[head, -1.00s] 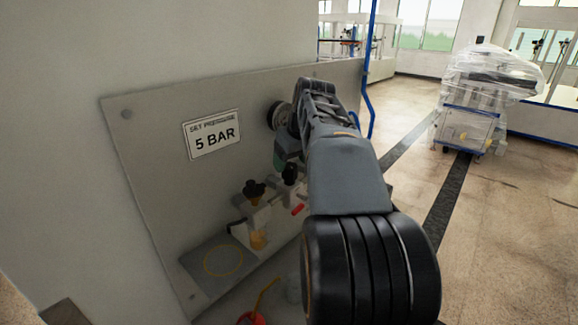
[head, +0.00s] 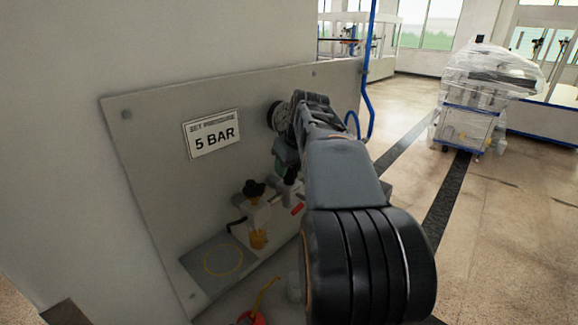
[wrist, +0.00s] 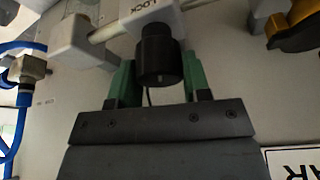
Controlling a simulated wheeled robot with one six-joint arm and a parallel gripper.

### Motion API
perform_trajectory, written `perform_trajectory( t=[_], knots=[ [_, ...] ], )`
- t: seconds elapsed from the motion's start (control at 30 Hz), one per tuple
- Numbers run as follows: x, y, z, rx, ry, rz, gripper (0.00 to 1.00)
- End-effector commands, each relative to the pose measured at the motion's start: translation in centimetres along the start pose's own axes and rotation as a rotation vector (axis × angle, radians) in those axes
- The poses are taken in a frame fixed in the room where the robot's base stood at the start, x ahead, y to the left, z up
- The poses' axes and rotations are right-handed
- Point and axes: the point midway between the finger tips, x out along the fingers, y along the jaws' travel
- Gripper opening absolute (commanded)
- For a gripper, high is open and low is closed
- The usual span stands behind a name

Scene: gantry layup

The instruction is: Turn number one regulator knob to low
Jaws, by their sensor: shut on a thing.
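In the wrist view, a black round knob (wrist: 158,55) sits on a pale regulator body (wrist: 143,20) marked LOCK. My gripper (wrist: 158,68) has its green fingers on either side of this knob and is shut on it. In the head view, my arm hides most of that knob and the fingertips. I cannot read a number or a low mark on the held knob.
The grey panel (head: 165,200) carries a "5 BAR" set pressure sign (head: 212,133). Blue tubing and a fitting (wrist: 27,69) lie left of the fingers in the wrist view. A red and yellow item (head: 255,316) is below. Open floor and a wrapped cart (head: 480,100) are right.

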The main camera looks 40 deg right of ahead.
Motion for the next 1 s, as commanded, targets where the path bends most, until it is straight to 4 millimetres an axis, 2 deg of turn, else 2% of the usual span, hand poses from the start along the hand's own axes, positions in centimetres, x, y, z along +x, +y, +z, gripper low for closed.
perform_trajectory(
  t=[0.03,0.17,0.33,0.67,1.0],
  knots=[
    [-0.02,0.0,-0.01,0.0,0.0,0.0,0.32],
    [-0.03,-0.01,-0.01,0.0,0.0,0.0,0.2],
    [0.0,0.06,-0.02,-0.058,0.0,-0.025,0.2],
    [-0.05,0.02,-0.04,-0.349,0.0,-0.145,0.2],
    [-0.06,-0.01,-0.03,-0.384,0.001,-0.158,0.2]
  ],
)
